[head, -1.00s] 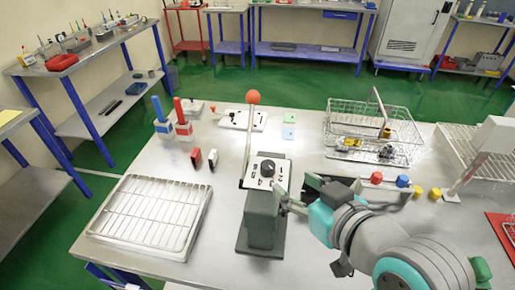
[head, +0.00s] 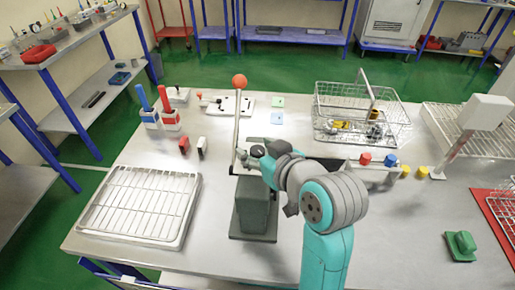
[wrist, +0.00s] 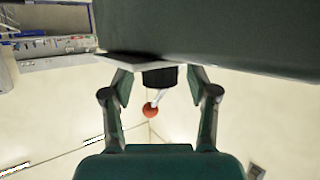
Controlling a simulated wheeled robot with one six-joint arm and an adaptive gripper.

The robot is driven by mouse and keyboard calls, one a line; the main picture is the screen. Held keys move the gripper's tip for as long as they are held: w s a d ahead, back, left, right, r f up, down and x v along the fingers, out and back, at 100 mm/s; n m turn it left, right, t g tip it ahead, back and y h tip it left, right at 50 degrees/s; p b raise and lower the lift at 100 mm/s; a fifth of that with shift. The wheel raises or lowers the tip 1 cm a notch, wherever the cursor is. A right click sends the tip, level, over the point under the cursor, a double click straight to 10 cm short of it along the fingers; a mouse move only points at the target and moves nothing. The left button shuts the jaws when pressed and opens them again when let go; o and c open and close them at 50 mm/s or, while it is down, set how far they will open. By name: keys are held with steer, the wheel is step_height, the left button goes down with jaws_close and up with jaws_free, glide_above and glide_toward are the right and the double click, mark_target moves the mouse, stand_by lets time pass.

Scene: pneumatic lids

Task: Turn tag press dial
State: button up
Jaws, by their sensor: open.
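The tag press is a grey-green block (head: 256,208) on the bench, with a white top panel and a tall lever ending in a red ball (head: 239,81). Its black dial (wrist: 160,77) shows in the wrist view, standing out from the panel between my fingers. My gripper (head: 252,158) is at the top of the press. In the wrist view my gripper (wrist: 159,84) is open, one finger on each side of the dial, with visible gaps. The red ball (wrist: 150,110) shows beyond the dial. My arm and gripper hide most of the panel in the head view.
A wire rack tray (head: 140,204) lies left of the press. A wire basket (head: 362,112) is at the back right. Red, blue and yellow knobs (head: 391,160) are right of my arm. A green object (head: 460,245) lies at front right.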

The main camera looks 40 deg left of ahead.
jaws_close()
steer(key=shift+w+n+g, duration=0.1)
steer(key=shift+n+g, duration=0.5)
steer(key=shift+g, duration=0.1)
steer(key=shift+n+g+y, duration=0.5)
steer(key=shift+n+g, duration=1.3)
steer(key=shift+g, duration=0.2)
jaws_free()
steer(key=v, duration=1.2)
